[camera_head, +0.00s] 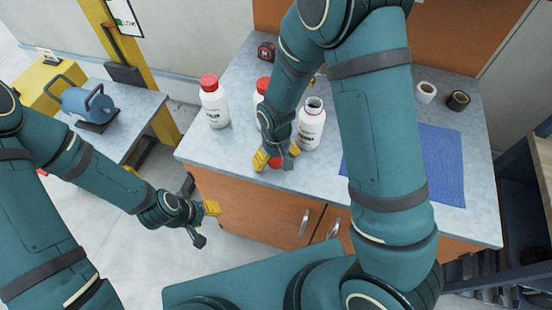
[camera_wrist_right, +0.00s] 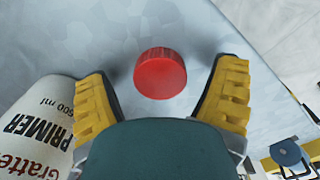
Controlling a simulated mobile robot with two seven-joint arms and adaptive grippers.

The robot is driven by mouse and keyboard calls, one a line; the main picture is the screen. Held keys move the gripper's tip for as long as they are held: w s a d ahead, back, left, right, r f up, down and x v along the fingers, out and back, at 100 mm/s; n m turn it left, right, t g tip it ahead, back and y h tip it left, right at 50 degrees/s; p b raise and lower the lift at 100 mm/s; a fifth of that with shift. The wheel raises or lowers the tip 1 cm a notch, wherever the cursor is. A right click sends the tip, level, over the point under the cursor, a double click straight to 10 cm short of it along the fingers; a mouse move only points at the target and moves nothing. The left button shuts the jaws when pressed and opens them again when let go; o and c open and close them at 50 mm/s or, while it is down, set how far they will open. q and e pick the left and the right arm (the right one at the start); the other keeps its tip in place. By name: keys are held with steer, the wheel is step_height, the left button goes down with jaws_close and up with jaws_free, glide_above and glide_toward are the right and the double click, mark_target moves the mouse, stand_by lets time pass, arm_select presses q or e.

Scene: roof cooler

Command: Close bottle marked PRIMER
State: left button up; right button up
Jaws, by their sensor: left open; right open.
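A white bottle marked PRIMER (camera_wrist_right: 38,125) stands at the left of the right wrist view, its neck out of frame. In the head view an open white bottle (camera_head: 312,130), without a cap, stands just right of my right gripper (camera_head: 275,160); its label is too small to read surely. A red cap (camera_wrist_right: 160,73) lies on the worktop between the spread yellow fingers of my right gripper (camera_wrist_right: 164,100), which are apart from it on both sides. In the head view the gripper partly hides this cap. My left gripper (camera_head: 207,224) is open and empty, off the cabinet's left front.
Two white bottles with red caps stand behind, one at left (camera_head: 214,105) and one partly hidden by my right arm (camera_head: 260,92). A blue mat (camera_head: 445,165), tape rolls (camera_head: 457,101) and a tape measure (camera_head: 266,51) lie on the worktop (camera_head: 195,150).

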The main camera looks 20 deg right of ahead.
stand_by(0.3)
steer(key=c, duration=0.8)
steer(key=shift+c, duration=0.2)
step_height(320, 180, up, 10)
steer(key=shift+p, duration=0.85)
